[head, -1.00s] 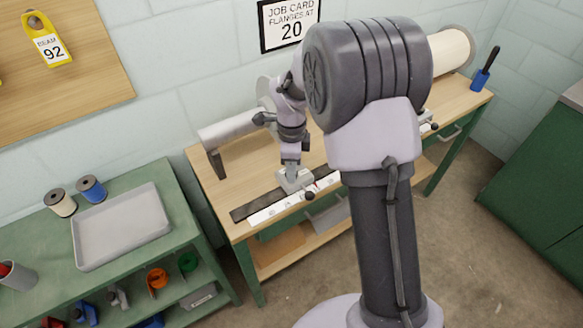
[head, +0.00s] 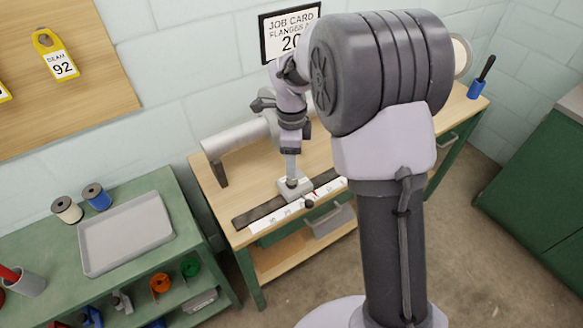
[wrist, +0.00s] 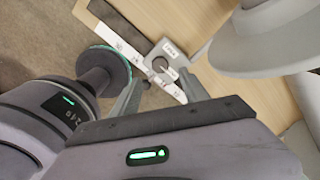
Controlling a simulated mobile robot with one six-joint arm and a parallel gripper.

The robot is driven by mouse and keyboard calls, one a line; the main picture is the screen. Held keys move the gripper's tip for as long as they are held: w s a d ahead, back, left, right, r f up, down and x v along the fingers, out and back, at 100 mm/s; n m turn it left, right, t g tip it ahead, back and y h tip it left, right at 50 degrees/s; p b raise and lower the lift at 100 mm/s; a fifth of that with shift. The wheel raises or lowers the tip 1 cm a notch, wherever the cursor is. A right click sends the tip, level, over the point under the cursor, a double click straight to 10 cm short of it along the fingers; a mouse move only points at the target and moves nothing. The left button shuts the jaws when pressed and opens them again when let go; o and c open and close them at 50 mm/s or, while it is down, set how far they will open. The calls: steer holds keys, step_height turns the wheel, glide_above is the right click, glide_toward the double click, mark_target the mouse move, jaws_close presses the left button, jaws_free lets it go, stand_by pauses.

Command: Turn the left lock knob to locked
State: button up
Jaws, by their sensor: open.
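The left lock knob (wrist: 160,65) is a dark round knob on a pale grey block, seen in the wrist view. The block (head: 290,190) sits on the white scale strip (head: 268,221) at the front left of the wooden bench in the head view. My gripper (wrist: 160,90) is open, with its two fingers apart on either side of the knob in the picture. In the head view my gripper (head: 292,168) is above the block and seen narrow, so contact with the knob cannot be told. The knob's exact turn is too small to read.
A small black knob (head: 309,203) stands at the strip's front edge. A green table with a grey tray (head: 125,235) and thread spools (head: 97,196) is to the left.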

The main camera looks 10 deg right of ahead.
step_height(320, 180, up, 10)
steer(key=p, duration=0.3)
steer(key=shift+f, duration=0.1)
